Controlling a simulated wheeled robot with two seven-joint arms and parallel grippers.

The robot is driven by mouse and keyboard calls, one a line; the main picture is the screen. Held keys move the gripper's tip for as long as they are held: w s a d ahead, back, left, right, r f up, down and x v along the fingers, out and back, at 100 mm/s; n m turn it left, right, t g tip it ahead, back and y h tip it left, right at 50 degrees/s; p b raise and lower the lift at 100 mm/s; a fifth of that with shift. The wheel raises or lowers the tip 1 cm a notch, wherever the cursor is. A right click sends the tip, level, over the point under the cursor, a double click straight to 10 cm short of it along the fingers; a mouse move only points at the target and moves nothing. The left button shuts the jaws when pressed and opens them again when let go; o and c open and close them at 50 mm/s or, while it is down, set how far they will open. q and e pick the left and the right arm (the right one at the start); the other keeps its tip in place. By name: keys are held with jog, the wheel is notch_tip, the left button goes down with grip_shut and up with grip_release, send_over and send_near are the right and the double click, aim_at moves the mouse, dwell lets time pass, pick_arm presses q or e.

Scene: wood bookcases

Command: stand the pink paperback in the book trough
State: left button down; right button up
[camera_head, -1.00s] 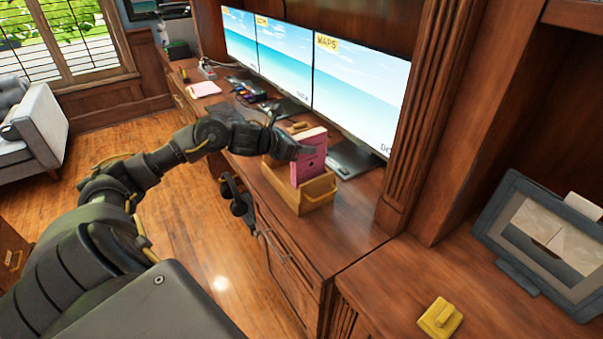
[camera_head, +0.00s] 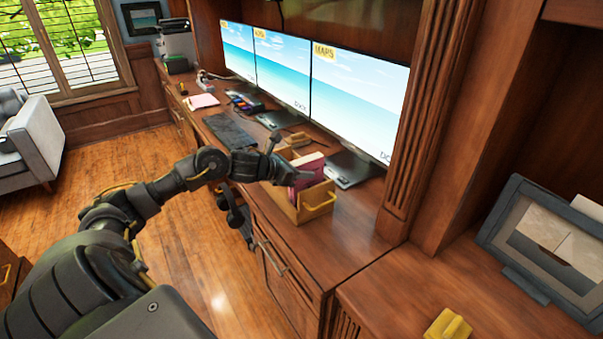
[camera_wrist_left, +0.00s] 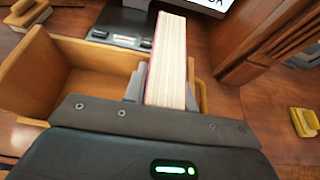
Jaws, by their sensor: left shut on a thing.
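The pink paperback (camera_head: 309,171) stands upright, partly down inside the wooden book trough (camera_head: 315,204) on the desk. My left gripper (camera_head: 291,172) is shut on the paperback. In the left wrist view the paperback (camera_wrist_left: 170,60) shows its page edges between the fingers, near the right end of the trough (camera_wrist_left: 30,75). The left part of the trough is empty there. Whether the book's lower edge touches the trough floor is hidden. My right gripper is in neither view.
Three monitors (camera_head: 358,100) stand behind the trough. A keyboard (camera_head: 229,130) and a pink notepad (camera_head: 202,101) lie farther left on the desk. A fluted wood column (camera_head: 428,120) rises at right. A yellow object (camera_head: 448,326) and a picture frame (camera_head: 545,240) are on the right counter.

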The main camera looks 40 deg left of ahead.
pick_arm(q)
jog(key=shift+f, duration=0.3)
jog(key=c, duration=1.4)
grip_release()
jog(key=shift+a, duration=0.15)
jog(key=shift+c, duration=0.2)
jog(key=o, duration=0.3)
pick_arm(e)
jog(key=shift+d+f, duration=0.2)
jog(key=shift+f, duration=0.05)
pick_arm(q)
jog(key=shift+r, duration=0.1)
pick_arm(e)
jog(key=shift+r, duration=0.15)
pick_arm(q)
jog(key=v, duration=1.2)
jog(key=shift+d+r, duration=0.15)
jog(key=shift+d, duration=0.15)
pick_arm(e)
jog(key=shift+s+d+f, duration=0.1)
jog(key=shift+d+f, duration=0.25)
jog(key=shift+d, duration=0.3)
